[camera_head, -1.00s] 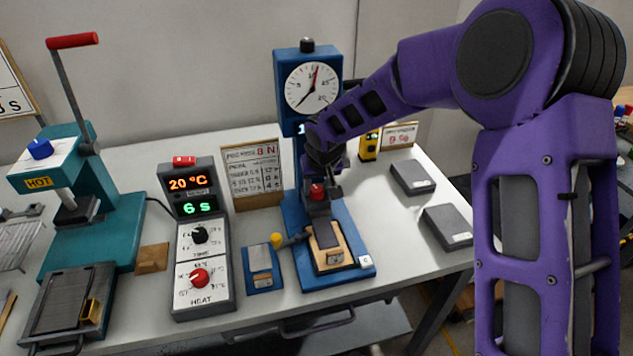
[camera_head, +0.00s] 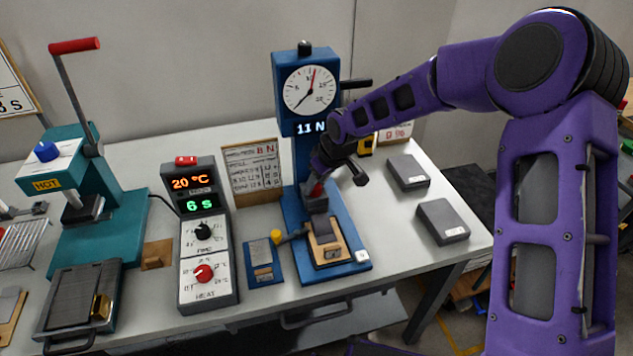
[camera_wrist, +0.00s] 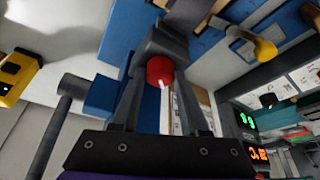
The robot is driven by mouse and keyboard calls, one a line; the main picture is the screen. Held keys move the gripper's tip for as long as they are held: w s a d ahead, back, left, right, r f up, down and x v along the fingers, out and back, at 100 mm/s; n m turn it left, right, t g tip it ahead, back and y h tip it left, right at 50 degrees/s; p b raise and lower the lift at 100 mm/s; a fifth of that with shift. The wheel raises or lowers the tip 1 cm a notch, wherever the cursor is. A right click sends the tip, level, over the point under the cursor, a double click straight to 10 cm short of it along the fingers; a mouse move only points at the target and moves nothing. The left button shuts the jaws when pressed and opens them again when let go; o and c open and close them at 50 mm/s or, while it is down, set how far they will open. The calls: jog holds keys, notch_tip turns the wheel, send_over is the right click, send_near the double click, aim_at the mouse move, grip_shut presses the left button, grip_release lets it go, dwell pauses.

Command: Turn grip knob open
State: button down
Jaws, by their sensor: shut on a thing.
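The blue gauge stand (camera_head: 297,100) has a round dial and a lit readout of 11 N. A red knob (camera_head: 316,190) sits low on its front, above a tan block with a dark strip (camera_head: 326,240). My gripper (camera_head: 320,176) comes in from the upper right, tilted, with its fingers at the red knob. In the wrist view the red knob (camera_wrist: 160,70) shows between the two dark fingers of my gripper (camera_wrist: 166,58), which is shut on it. The knob's far side and its mount are mostly hidden.
A yellow-tipped lever (camera_head: 278,237) sticks out left of the block. The control box (camera_head: 206,260) and teal press (camera_head: 85,235) stand further left. Two grey boxes (camera_head: 442,221) lie to the right. A sign board (camera_head: 252,170) stands behind.

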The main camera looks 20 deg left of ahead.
dwell(0.3)
jog(key=shift+c, duration=2)
grip_release()
jog(key=shift+r, duration=0.1)
jog(key=v, duration=1.7)
jog(key=shift+r, duration=0.15)
